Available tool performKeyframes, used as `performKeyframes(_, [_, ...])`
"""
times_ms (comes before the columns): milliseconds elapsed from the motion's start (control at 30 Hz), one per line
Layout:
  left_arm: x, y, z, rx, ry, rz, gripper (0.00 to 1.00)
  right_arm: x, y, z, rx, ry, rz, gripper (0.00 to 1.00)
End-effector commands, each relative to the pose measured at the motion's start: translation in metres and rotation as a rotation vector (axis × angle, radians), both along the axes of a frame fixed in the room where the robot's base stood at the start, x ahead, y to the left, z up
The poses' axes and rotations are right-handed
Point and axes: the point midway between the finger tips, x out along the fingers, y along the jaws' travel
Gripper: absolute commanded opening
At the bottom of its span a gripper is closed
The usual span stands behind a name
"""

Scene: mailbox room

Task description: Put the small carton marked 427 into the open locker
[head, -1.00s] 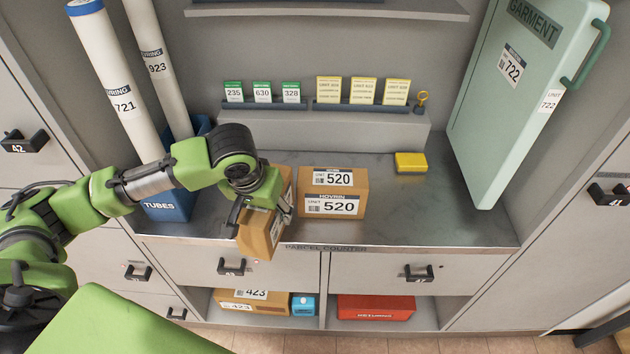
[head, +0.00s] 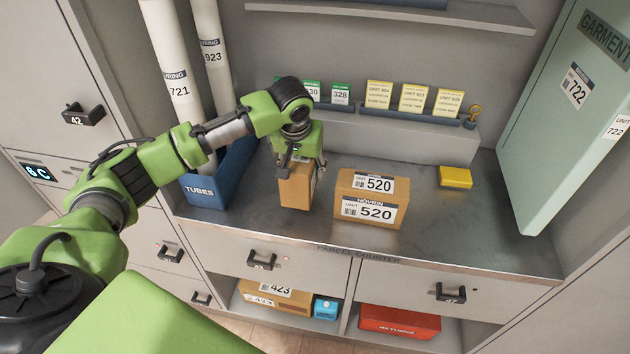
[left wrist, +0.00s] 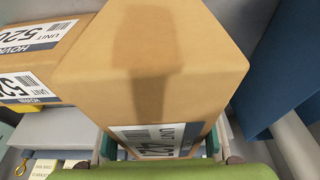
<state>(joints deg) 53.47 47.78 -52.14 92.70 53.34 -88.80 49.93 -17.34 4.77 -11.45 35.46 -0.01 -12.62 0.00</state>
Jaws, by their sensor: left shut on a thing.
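My left gripper (head: 298,160) is shut on a small brown carton (head: 296,188), gripping it from above. The carton is upright over the left part of the parcel counter, just left of the larger carton marked 520 (head: 370,207). I cannot tell whether it touches the counter. In the left wrist view the held carton (left wrist: 150,75) fills the middle, and its white label is partly hidden by the gripper; only about "42" can be read. My right gripper is not in view. I cannot make out an open locker in these frames.
A blue bin (head: 204,186) with long tubes stands left of the carton. A yellow box (head: 455,177) lies at the counter's right, near a green garment case (head: 555,130). Cards line a back ledge (head: 400,135). Below are a 423 carton (head: 270,296) and a red box (head: 400,321).

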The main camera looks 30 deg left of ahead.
Motion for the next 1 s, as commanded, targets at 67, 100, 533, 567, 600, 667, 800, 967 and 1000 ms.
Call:
performKeyframes(67, [0.007,-0.007,-0.009,0.000,-0.003,0.000,0.18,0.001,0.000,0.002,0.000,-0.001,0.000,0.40])
performKeyframes(100, [0.010,-0.009,-0.013,0.000,-0.003,0.001,0.18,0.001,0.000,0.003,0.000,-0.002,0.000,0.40])
performKeyframes(533, [0.019,-0.019,-0.055,0.001,-0.004,0.001,0.18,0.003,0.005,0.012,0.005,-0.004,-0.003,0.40])
performKeyframes(567, [0.019,-0.019,-0.057,0.001,-0.004,0.001,0.18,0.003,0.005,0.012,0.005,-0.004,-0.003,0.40])
performKeyframes(600, [0.019,-0.019,-0.059,0.000,-0.005,0.001,0.18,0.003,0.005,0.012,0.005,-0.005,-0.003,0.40])
performKeyframes(667, [0.019,-0.019,-0.060,-0.001,-0.005,0.000,0.18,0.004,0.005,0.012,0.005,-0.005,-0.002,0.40])
performKeyframes(800, [0.019,-0.019,-0.060,-0.001,-0.005,0.000,0.18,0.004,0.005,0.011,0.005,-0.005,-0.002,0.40])
performKeyframes(967, [0.018,-0.019,-0.062,0.000,-0.003,0.001,0.59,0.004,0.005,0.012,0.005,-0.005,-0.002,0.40])
performKeyframes(1000, [0.018,-0.019,-0.062,0.000,-0.003,0.001,0.59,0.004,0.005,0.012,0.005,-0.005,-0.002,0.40])
